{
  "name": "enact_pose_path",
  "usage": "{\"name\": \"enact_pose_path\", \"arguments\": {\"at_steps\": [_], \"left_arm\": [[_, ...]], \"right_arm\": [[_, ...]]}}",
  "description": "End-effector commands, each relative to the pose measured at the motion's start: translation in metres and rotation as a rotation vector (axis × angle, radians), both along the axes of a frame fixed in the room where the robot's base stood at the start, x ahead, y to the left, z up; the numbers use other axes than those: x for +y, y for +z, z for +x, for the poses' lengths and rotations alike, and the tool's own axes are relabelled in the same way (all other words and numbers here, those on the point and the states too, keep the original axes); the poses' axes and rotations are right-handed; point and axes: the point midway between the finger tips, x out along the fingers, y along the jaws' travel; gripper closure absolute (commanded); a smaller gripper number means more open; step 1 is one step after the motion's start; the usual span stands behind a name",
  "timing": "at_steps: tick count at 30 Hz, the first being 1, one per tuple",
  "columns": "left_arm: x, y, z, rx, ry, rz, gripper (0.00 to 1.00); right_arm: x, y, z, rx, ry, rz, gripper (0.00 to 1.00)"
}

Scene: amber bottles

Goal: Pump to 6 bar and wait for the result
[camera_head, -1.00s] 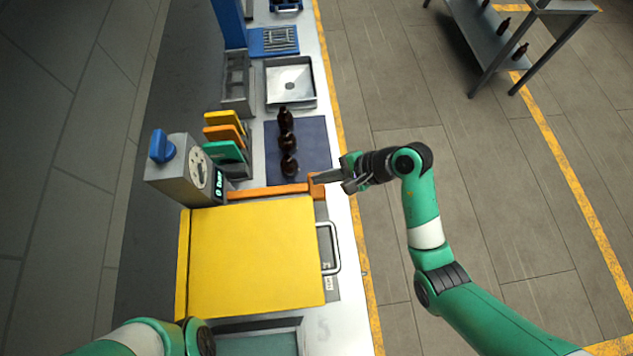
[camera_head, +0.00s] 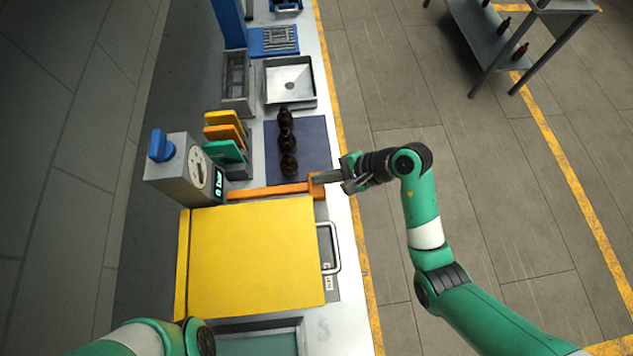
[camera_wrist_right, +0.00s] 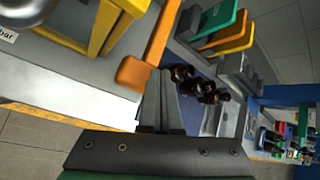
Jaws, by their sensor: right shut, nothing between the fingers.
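A grey pump unit (camera_head: 184,172) with a blue knob (camera_head: 162,146), a round gauge and a small display stands at the left of the bench. The display reads 0 bar. An orange lever (camera_head: 268,191) runs from the unit to the right and ends in an orange handle block (camera_head: 317,187). The lever also shows in the right wrist view (camera_wrist_right: 160,40). My right gripper (camera_head: 318,179) is shut and empty, its fingertips at the handle block; I cannot tell whether they touch it. My left gripper is out of view; only part of its arm shows at the bottom left.
Several amber bottles (camera_head: 288,140) stand on a dark blue mat (camera_head: 315,150). Coloured folders (camera_head: 222,138) stand beside it. A metal tray (camera_head: 290,83) lies behind.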

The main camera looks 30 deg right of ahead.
Motion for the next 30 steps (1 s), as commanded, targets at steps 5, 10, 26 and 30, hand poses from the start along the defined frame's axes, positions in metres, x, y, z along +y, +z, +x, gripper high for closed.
{"name": "enact_pose_path", "arguments": {"at_steps": [5,10,26,30], "left_arm": [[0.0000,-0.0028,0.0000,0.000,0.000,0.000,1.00],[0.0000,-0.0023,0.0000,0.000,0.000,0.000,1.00],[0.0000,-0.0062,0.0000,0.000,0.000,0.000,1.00],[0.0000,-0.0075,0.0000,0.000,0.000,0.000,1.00]], "right_arm": [[0.0001,-0.0057,-0.0002,0.001,0.000,0.000,1.00],[0.0000,-0.0051,-0.0001,0.000,0.000,0.000,1.00],[0.0000,-0.0102,0.0000,0.000,0.000,0.000,1.00],[0.0001,-0.0119,0.0000,0.000,0.000,0.000,1.00]]}}
